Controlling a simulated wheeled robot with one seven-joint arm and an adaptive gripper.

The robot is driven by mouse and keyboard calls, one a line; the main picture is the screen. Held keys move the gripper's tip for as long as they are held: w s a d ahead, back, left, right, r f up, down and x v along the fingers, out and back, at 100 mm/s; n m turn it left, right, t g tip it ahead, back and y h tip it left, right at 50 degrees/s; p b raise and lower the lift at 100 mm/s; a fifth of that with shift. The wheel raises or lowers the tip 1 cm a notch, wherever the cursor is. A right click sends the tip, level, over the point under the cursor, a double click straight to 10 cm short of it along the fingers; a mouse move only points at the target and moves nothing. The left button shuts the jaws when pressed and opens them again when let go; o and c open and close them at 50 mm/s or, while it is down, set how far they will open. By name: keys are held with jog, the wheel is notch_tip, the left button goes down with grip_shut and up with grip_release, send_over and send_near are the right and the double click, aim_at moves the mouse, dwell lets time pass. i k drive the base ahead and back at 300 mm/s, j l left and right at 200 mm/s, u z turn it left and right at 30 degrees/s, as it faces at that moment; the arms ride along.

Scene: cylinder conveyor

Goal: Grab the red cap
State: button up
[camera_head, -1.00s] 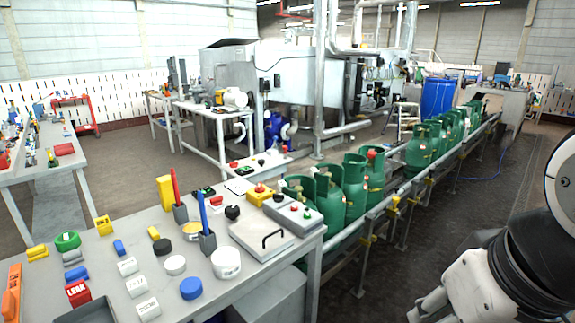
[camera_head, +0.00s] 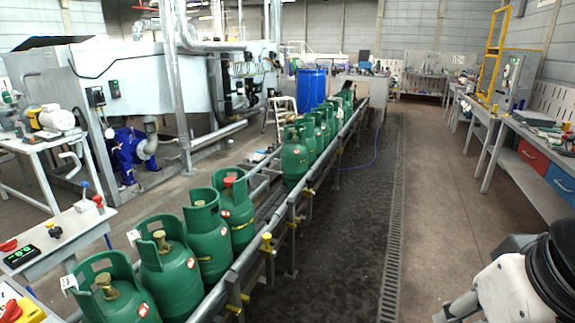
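A red cap (camera_head: 229,181) sits on top of a green gas cylinder (camera_head: 236,212), inside its collar, in the head view. That cylinder stands upright on the conveyor (camera_head: 262,258), at the far end of the near group. The collar hides the lower part of the cap. Part of my white and black arm shows at the lower right, well apart from the cap. My gripper is out of view.
Several green cylinders (camera_head: 168,270) without a red cap stand nearer. Another row (camera_head: 294,160) continues farther along the conveyor. A table (camera_head: 55,235) with buttons is at left. Open floor (camera_head: 425,200) lies right of the conveyor, with workbenches (camera_head: 525,150) at the far right.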

aim_at(228, 181)
jog(key=i, duration=2)
jog(key=i+u, duration=0.15)
jog(key=i, duration=0.3)
jog(key=i+l+u, duration=0.15)
jog(key=i, duration=0.25)
jog(key=i+l+u, duration=0.15)
jog(key=i, duration=0.3)
jog(key=i+l+u, duration=0.15)
jog(key=i, duration=0.3)
jog(key=l, duration=0.1)
